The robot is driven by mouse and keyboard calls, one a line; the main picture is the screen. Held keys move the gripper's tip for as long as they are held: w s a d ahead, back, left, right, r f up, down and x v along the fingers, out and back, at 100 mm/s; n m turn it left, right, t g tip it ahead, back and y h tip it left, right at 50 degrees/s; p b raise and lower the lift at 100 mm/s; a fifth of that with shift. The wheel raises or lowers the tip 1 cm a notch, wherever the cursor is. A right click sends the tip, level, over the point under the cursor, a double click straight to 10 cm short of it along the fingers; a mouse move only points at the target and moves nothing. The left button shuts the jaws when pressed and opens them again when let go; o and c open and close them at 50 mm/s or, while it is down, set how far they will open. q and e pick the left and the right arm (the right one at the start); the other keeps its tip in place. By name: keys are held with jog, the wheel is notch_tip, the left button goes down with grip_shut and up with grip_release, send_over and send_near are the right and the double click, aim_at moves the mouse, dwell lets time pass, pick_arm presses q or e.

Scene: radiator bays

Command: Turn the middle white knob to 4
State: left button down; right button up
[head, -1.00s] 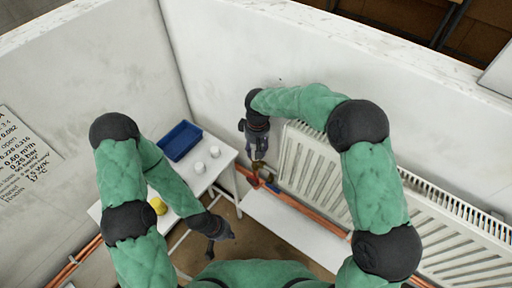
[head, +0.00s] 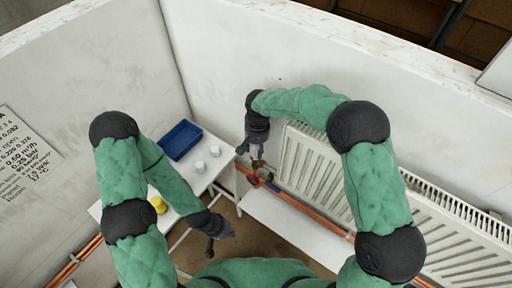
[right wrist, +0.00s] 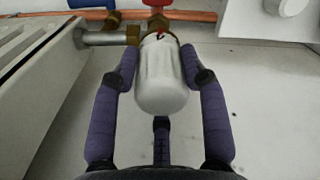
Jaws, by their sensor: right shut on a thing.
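A white knob (right wrist: 162,78) on a brass valve fitting fills the middle of the right wrist view. A small red mark shows near its brass end; no number is readable. My right gripper (right wrist: 160,62) is shut on this knob, one finger on each side. In the head view my right gripper (head: 257,162) is at the left end of the radiator (head: 320,170), and it mostly hides the knob. I cannot tell from these views whether this knob is the middle one. My left gripper (head: 219,234) hangs low, away from the radiator; its finger opening is too small to judge.
A white table (head: 205,180) at the left carries a blue tray (head: 180,140), white cylinders (head: 200,167) and a yellow one (head: 158,205). Copper pipes (head: 310,214) run along the wall below the radiator. A red handle (right wrist: 156,3) is just beyond the knob.

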jog(key=shift+f, duration=0.1)
dwell(0.3)
jog(key=o, duration=1.2)
jog(key=shift+c, duration=0.2)
jog(key=r, duration=1.2)
jog(key=shift+d, duration=0.2)
